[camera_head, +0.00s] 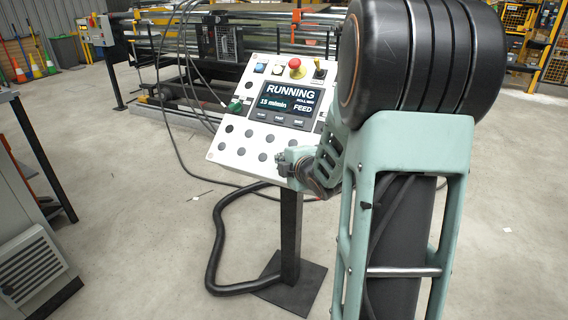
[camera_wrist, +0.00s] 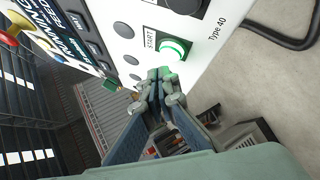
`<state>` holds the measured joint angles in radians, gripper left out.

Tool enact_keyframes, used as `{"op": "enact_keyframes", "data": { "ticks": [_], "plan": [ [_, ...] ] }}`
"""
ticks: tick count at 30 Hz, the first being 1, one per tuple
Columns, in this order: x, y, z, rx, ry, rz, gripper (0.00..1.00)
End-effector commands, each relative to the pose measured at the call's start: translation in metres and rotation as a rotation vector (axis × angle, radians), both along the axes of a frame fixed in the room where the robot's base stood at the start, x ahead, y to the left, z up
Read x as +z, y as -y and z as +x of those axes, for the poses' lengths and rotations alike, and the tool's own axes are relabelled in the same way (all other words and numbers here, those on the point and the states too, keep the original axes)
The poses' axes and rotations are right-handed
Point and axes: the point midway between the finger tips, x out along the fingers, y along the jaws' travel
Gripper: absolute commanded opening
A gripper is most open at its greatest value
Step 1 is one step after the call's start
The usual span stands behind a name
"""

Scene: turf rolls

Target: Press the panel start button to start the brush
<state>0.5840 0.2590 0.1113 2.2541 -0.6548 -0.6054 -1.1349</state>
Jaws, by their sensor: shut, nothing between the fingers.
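The tilted white control panel (camera_head: 228,146) stands on a dark post in the head view, and its screen (camera_head: 290,100) reads "RUNNING", "15 m/min" and "FEED". In the wrist view the green start button (camera_wrist: 174,48) sits in a pale ring beside the label "START" and looks bright. My gripper (camera_wrist: 160,76) is shut and empty, its fingertips close to the button's edge; I cannot tell whether they touch it. In the head view my gripper (camera_head: 284,162) is at the panel's lower right, and the start button cannot be made out there. The brush cannot be identified.
A red mushroom button (camera_head: 295,66) and a blue button (camera_head: 260,68) are along the panel's top. A green knob (camera_head: 235,106) projects at its left. A black hose (camera_head: 216,240) curves over the floor by the post. A grey cabinet (camera_head: 30,250) stands at left.

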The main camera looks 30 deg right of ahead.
Motion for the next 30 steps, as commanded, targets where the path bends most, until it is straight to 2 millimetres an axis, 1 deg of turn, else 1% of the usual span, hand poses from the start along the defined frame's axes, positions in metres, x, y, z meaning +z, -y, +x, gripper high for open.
{"op": "enact_keyframes", "data": {
  "ticks": [3, 12, 30],
  "plan": [
    [0.012, -0.006, -0.004, 0.0, 0.003, -0.001, 0.0],
    [0.033, -0.021, -0.016, 0.0, 0.002, -0.001, 0.0],
    [0.035, -0.023, -0.018, 0.0, 0.0, 0.0, 0.0]
  ]
}}
